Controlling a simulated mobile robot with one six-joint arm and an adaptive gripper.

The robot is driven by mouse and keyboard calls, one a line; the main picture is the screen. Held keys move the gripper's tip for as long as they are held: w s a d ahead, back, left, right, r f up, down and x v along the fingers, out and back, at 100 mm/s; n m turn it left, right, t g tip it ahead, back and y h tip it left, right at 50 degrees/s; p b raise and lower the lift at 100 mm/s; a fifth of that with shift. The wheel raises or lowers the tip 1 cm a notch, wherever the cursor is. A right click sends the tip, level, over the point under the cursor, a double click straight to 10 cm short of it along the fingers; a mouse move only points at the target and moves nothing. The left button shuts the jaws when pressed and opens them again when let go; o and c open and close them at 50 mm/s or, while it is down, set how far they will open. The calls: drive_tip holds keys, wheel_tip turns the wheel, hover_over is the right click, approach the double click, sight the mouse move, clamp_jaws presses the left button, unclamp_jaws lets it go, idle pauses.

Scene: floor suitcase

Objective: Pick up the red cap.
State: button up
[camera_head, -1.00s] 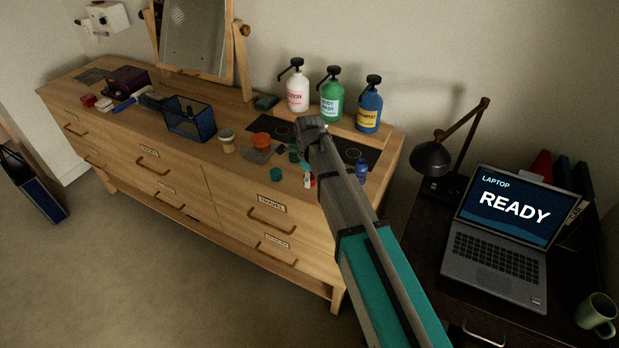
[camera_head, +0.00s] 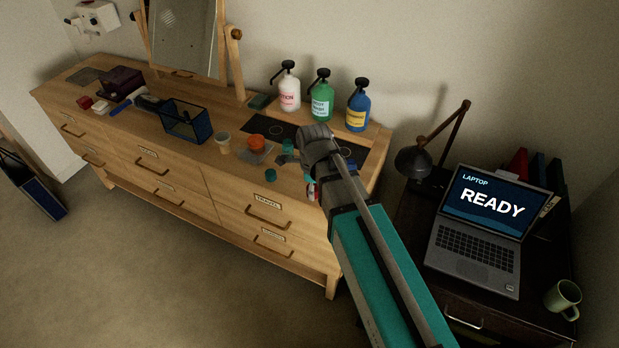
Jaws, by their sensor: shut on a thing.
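My gripper (camera_head: 291,160) is at the end of the arm, low over the right part of the dresser top. It is shut on the red cap, but the wrist hides most of the fingers and the contact is hard to make out.
The wooden dresser (camera_head: 190,205) carries a teal jar (camera_head: 271,176), an orange-lidded jar (camera_head: 257,142), a pale jar (camera_head: 223,143) and a wire basket (camera_head: 186,121). Pump bottles (camera_head: 321,96) stand behind. A lamp (camera_head: 413,162) and laptop (camera_head: 477,225) are at right.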

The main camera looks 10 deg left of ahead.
drive_tip(key=shift+s+d+r, duration=0.25)
drive_tip(key=shift+s+r, duration=0.05)
drive_tip(key=shift+s, duration=0.3)
drive_tip(key=shift+s, duration=0.2)
